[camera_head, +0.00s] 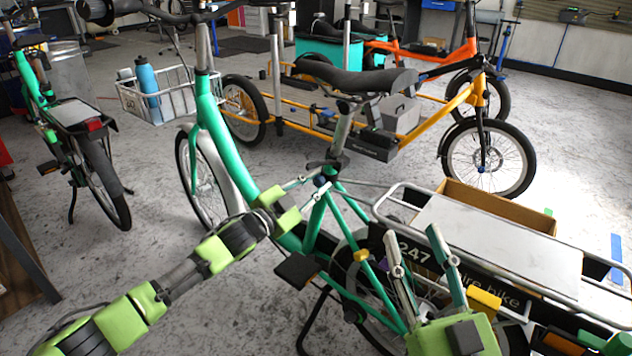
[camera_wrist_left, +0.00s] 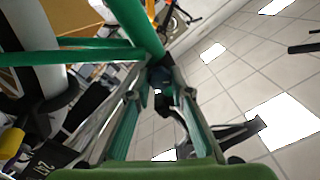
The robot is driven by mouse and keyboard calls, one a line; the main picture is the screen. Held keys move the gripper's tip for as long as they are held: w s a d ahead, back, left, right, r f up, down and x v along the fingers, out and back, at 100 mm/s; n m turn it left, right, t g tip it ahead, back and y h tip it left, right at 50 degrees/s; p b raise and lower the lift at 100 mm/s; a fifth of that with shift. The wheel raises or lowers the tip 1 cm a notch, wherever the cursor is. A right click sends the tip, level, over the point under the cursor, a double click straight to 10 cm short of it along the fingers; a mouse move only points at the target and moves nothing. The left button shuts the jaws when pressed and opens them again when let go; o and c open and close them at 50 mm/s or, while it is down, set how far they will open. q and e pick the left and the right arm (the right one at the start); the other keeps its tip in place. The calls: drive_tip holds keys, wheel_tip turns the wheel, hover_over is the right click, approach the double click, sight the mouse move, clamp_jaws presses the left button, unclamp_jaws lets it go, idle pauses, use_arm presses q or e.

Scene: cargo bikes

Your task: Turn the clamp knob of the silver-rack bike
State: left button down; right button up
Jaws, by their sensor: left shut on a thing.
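The green bike (camera_head: 258,192) with the silver rack (camera_head: 386,203) fills the middle and right of the head view. My left gripper (camera_head: 318,178) reaches in from the left and is shut on the knob. In the left wrist view, the knob (camera_wrist_left: 160,76) shows between the tips of my left fingers (camera_wrist_left: 161,88), against the green frame tubes; its far side is hidden. My right gripper (camera_head: 416,236) is open, its fingers apart, in front of the rack's side.
A yellow cargo bike (camera_head: 423,120) stands behind. A white basket (camera_head: 158,98) with a blue bottle (camera_head: 148,82) is at the front. Another green bike (camera_head: 75,120) stands left, with open floor between.

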use_arm(q)
drive_tip(key=shift+f, duration=0.15)
drive_tip(key=c, duration=1.8)
unclamp_jaws()
drive_tip(key=shift+s+a, duration=0.1)
drive_tip(key=v, duration=1.1)
drive_tip(key=shift+s+a, duration=0.2)
drive_tip(key=shift+s, duration=0.15)
